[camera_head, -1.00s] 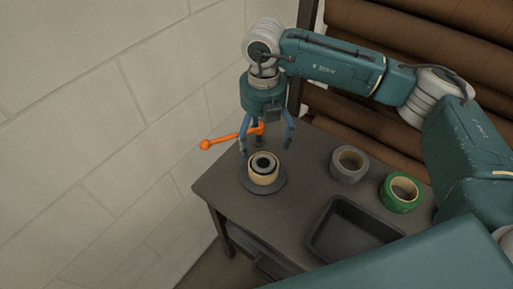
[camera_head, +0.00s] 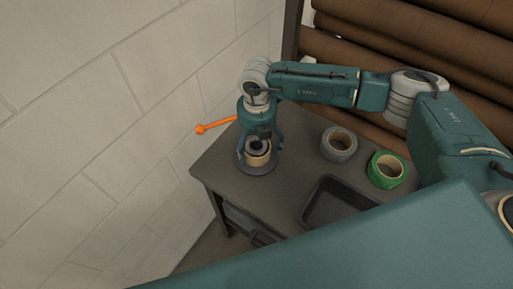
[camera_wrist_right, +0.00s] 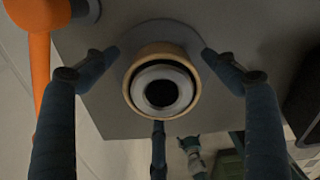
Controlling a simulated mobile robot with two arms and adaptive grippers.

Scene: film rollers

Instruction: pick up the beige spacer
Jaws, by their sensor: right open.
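The beige spacer (camera_head: 260,162) is a pale ring on a round dark grey base (camera_head: 268,171) near the table's left corner. In the right wrist view the spacer (camera_wrist_right: 129,88) surrounds a grey ring (camera_wrist_right: 162,72) with a black centre. My right gripper (camera_head: 259,153) points down from above, with its blue fingers spread around the spacer. In the wrist view the open gripper (camera_wrist_right: 160,58) has one finger on each side and a third at the bottom, with nothing gripped. Whether any fingertip touches the spacer I cannot tell. My left gripper is not in view.
An orange lever (camera_head: 214,125) sticks out left behind my gripper. A grey tape roll (camera_head: 340,153) and a green roll (camera_head: 383,176) stand on the right, beside a dark tray (camera_head: 309,207). A block wall (camera_head: 90,130) rises on the left; brown rolls are stacked behind.

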